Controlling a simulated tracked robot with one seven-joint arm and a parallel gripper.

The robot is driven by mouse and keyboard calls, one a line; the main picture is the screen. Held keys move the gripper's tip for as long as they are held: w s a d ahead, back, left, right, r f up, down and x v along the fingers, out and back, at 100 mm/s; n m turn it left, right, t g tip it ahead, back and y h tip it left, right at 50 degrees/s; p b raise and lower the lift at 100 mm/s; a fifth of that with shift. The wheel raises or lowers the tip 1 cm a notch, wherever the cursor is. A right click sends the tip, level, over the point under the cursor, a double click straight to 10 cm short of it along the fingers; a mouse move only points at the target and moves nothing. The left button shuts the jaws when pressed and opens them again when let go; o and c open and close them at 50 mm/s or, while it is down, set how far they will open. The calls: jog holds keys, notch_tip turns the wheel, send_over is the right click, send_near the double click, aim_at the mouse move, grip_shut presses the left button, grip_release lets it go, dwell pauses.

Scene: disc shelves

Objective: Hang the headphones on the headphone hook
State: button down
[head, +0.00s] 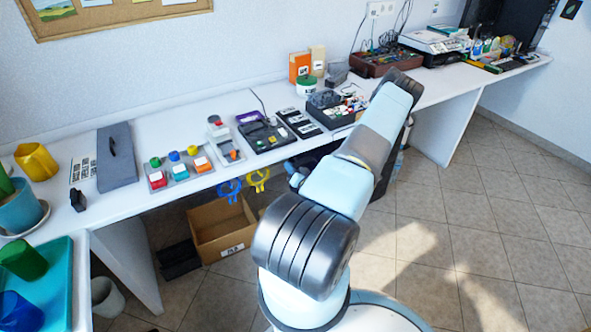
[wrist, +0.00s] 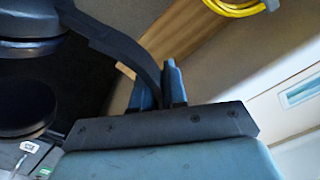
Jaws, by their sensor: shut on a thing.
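In the wrist view my gripper (wrist: 157,83) has its two blue-grey fingers shut on the dark curved headband of the headphones (wrist: 112,42). The band runs up and left from the fingers. Dark rounded shapes at the left edge look like its ear cups, partly cut off by the frame. In the head view a small blue-grey part beside my arm, below the desk's front edge, may be my gripper. A dark shape next to it may be the headphones, but my arm covers most of it. I cannot make out the headphone hook in either view.
A blue cable coil (head: 230,190) and a yellow cable coil (head: 258,180) hang below the front edge of the white desk (head: 240,90). The yellow coil also shows in the wrist view (wrist: 236,8). A cardboard box (head: 222,235) stands beneath. The tiled floor at right is clear.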

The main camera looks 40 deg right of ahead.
jog(key=x, duration=0.6)
jog(key=shift+f, duration=0.45)
dwell(0.4)
jog(key=shift+w+d, duration=0.1)
jog(key=shift+w, duration=0.05)
dwell(0.5)
jog(key=c, duration=1.1)
grip_release()
jog(key=v, duration=1.4)
